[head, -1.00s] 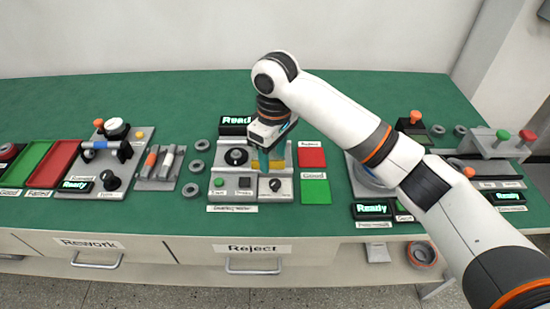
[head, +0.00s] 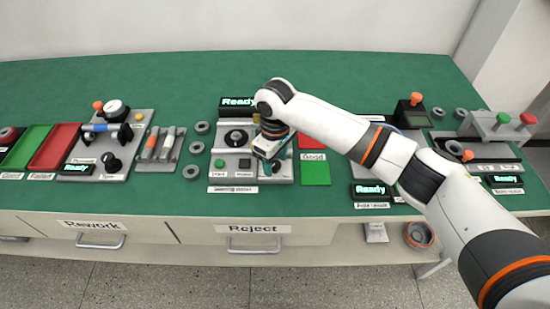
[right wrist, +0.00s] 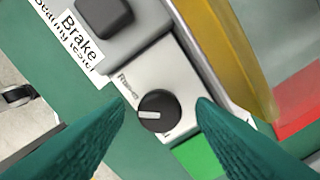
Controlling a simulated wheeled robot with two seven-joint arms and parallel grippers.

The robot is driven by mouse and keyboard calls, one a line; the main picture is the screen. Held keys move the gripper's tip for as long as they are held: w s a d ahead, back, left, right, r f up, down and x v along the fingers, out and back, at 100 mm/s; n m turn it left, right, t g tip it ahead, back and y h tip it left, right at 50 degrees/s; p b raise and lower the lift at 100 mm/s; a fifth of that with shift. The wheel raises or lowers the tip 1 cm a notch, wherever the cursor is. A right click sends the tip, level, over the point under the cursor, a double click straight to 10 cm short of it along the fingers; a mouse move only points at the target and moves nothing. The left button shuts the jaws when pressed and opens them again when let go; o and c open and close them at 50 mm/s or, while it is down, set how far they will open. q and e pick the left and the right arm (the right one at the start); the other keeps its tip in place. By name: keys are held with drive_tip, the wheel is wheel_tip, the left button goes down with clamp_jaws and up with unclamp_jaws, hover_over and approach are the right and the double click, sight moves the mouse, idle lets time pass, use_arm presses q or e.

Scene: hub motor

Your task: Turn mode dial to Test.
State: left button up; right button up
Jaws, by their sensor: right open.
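The mode dial (right wrist: 158,110) is a round black knob with a white pointer mark, on a light grey panel of the testing station (head: 232,175). In the right wrist view its mark points left; a small label sits at its upper left and other lettering is partly cut off. My right gripper (right wrist: 162,102) is open, one teal finger on each side of the dial, with a visible gap to both. In the head view my right gripper (head: 273,170) points down over the right part of this station and hides the dial. My left gripper is not in view.
A dark square block (right wrist: 105,14) stands beside the Brake label. A yellow bar (right wrist: 228,50), a red pad (right wrist: 300,100) and a green pad (head: 316,173) lie to the right. The station's Ready display (head: 238,102) stands behind. Other fixtures flank it on the green table.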

drive_tip(key=c, duration=1)
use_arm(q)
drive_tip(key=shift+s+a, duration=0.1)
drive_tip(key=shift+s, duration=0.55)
use_arm(e)
drive_tip(key=shift+o, duration=0.2)
